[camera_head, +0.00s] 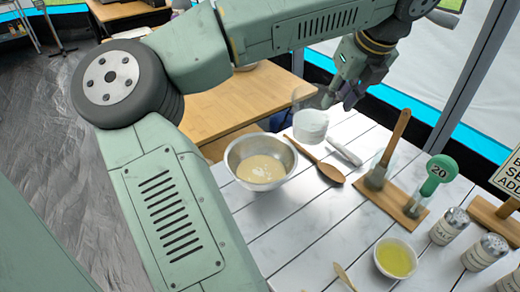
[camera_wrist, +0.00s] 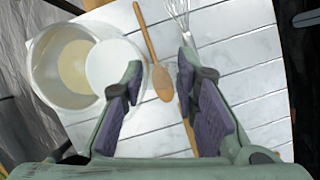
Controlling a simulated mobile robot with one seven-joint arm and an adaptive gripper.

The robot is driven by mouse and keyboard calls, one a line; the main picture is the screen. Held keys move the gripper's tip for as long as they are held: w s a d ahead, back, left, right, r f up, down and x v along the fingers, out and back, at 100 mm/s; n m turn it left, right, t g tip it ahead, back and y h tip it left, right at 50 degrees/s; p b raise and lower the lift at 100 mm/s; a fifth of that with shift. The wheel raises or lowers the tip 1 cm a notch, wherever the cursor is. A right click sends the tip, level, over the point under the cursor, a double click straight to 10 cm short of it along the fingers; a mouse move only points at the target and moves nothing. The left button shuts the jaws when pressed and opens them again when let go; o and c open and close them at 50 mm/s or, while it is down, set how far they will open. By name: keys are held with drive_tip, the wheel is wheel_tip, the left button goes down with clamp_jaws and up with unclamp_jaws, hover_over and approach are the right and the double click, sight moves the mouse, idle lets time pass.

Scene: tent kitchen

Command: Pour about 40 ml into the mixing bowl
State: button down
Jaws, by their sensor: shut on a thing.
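The metal mixing bowl (camera_head: 288,188) stands on the white plank table with pale batter (camera_head: 262,168) in it, whitish patches on top. It also shows in the wrist view (camera_wrist: 42,65). My gripper (camera_head: 338,98) is shut on a clear jug (camera_head: 311,122) of white liquid, held above the table to the right of the bowl. In the wrist view my fingers (camera_wrist: 160,80) show a gap between them, and the jug (camera_wrist: 113,66) is left of them, partly overlapping the bowl's right side. The jug's grip point is hard to make out. No stream is visible.
A wooden spoon (camera_head: 330,172) and a whisk (camera_head: 345,153) lie right of the bowl.

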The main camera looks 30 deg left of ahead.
sight(295, 104)
drive_tip(key=shift+s, duration=0.1)
drive_tip(key=s+a+r+t+h, duration=0.1)
drive_tip(key=s+a+r+t+h+b, duration=0.1)
drive_tip(key=t, duration=0.1)
drive_tip(key=s+a+n+t+h+b, duration=0.1)
drive_tip(key=s, duration=0.1)
drive_tip(key=shift+s+a+r, duration=0.1)
drive_tip(key=shift+a+r, duration=0.05)
drive_tip(key=shift+r, duration=0.25)
drive_tip(key=shift+s+a+f+n+t+h+b, duration=0.2)
drive_tip(key=shift+s+a+t+h+b, duration=0.35)
drive_tip(key=shift+s+t+b, duration=0.3)
drive_tip(key=shift+s+a+f+n+t+h+b, duration=0.1)
drive_tip(key=shift+s+a+n+t+h+b, duration=0.2)
drive_tip(key=shift+s+a+t+b, duration=0.45)
drive_tip(key=shift+s+r+t, duration=0.1)
drive_tip(key=shift+r+t, duration=0.2)
drive_tip(key=shift+r, duration=0.05)
drive_tip(key=shift+s+a+r+t+h, duration=0.1)
drive_tip(key=shift+s+r+t+h, duration=0.2)
drive_tip(key=shift+t+h, duration=0.15)
drive_tip(key=shift+w+d+b, duration=0.15)
drive_tip(key=shift+d+b, duration=0.05)
drive_tip(key=shift+b, duration=0.1)
drive_tip(key=shift+d+f+t+b, duration=0.35)
drive_tip(key=shift+f+b, duration=0.15)
drive_tip(key=shift+b, duration=0.2)
